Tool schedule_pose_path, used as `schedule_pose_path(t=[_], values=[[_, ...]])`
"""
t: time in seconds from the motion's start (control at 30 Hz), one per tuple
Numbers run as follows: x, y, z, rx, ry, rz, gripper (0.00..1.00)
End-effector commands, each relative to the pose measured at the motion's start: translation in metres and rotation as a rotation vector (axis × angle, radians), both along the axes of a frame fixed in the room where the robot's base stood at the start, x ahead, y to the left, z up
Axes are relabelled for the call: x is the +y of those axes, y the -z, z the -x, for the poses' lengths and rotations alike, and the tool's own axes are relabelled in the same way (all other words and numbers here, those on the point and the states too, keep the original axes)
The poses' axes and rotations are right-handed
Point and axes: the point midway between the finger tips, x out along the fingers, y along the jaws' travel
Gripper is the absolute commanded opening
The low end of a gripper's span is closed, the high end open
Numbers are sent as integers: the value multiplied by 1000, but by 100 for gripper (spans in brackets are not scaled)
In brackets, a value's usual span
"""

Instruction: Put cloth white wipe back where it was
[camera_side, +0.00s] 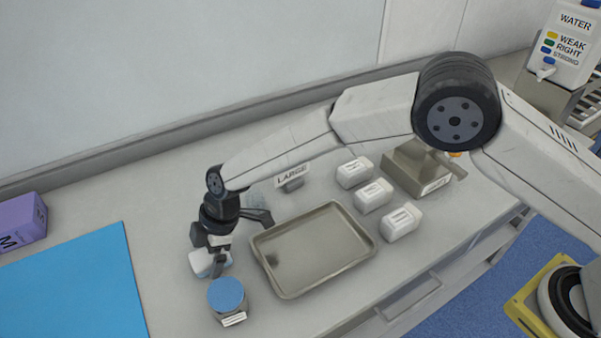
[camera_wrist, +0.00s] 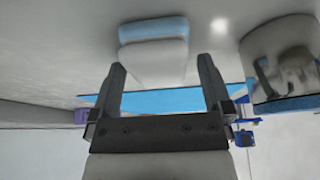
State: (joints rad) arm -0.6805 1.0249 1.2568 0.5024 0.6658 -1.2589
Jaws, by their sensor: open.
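A small white item with a light blue band, which appears to be the white cloth wipe (camera_side: 200,262), lies on the table at the left, partly hidden by my gripper. It also shows in the wrist view (camera_wrist: 153,60), just beyond and between the fingers. My gripper (camera_side: 243,246) is open, low over the table, with one finger beside the item and the other towards the tray. In the wrist view the fingers (camera_wrist: 161,66) are spread with nothing held between them. I cannot tell whether a finger touches the item.
A blue-lidded jar (camera_side: 227,295) stands close in front of the gripper. A metal tray (camera_side: 332,278) lies to the right. Several white packs (camera_side: 400,223) and a grey-brown box (camera_side: 412,172) stand beyond it. A blue mat (camera_side: 75,290) and purple box (camera_side: 22,222) are left.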

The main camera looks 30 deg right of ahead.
Motion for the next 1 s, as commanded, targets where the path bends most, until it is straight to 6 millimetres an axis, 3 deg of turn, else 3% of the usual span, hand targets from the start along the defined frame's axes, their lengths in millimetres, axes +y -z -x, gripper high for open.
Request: schedule_pose_path(t=[0.27, 0.8, 1.0], values=[[-9, -22, -1, -2, 1, -1, 100], [-39, -93, -1, -1, 1, -1, 100], [-44, -106, 0, 1, 0, 0, 100]])
